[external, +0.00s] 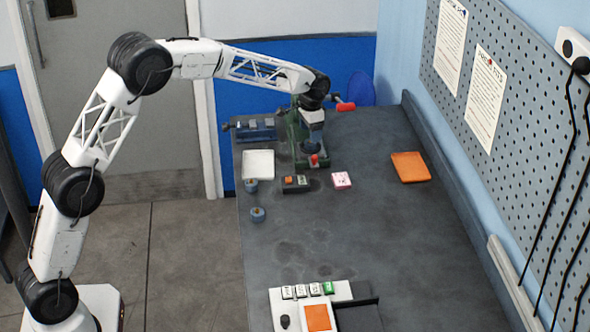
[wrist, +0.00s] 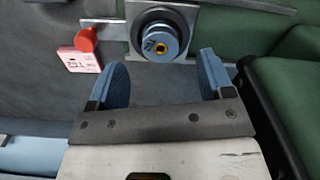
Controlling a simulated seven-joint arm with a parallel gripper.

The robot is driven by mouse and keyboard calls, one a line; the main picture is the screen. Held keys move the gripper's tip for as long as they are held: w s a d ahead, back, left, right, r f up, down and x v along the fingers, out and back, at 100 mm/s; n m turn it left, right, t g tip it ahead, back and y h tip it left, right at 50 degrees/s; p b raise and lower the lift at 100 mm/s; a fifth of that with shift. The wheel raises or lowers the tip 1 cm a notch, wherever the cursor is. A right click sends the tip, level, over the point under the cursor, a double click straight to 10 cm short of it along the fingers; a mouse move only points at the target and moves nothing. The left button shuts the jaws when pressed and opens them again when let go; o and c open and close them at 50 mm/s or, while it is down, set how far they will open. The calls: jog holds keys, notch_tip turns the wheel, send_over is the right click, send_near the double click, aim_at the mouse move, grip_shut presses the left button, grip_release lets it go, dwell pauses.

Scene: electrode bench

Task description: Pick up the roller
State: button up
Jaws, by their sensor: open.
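In the wrist view a short blue-grey cylinder with a brass centre (wrist: 161,44), which looks like the roller, sits in a dark ring on a metal plate (wrist: 186,18). I cannot be sure of its name from its shape alone. My gripper (wrist: 160,75) is open and empty, its two blue fingers spread. The cylinder shows beyond and roughly between the fingertips, and nothing is gripped. In the external view my gripper (external: 312,118) is over the green machine (external: 293,143) at the back of the bench, and the cylinder is not visible there.
A red knob (wrist: 86,39) and a pink block (wrist: 80,60) are left of the cylinder. Green machine parts (wrist: 285,95) crowd the right. A white tray (external: 258,164), an orange tray (external: 410,167) and two small blue-grey pieces (external: 258,214) stand around. The bench middle is clear.

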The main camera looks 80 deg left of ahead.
jog(key=shift+f, duration=1.95)
jog(key=c, duration=1.1)
jog(key=shift+r, duration=0.1)
jog(key=shift+c, duration=0.2)
jog(key=shift+w+r, duration=0.1)
jog(key=shift+r, duration=1.65)
jog(key=s+d+r, duration=0.1)
jog(key=s+d, duration=0.7)
jog(key=s, duration=0.5)
jog(key=shift+s+d+r, duration=0.15)
jog(key=shift+s+d, duration=0.1)
jog(key=shift+d, duration=0.05)
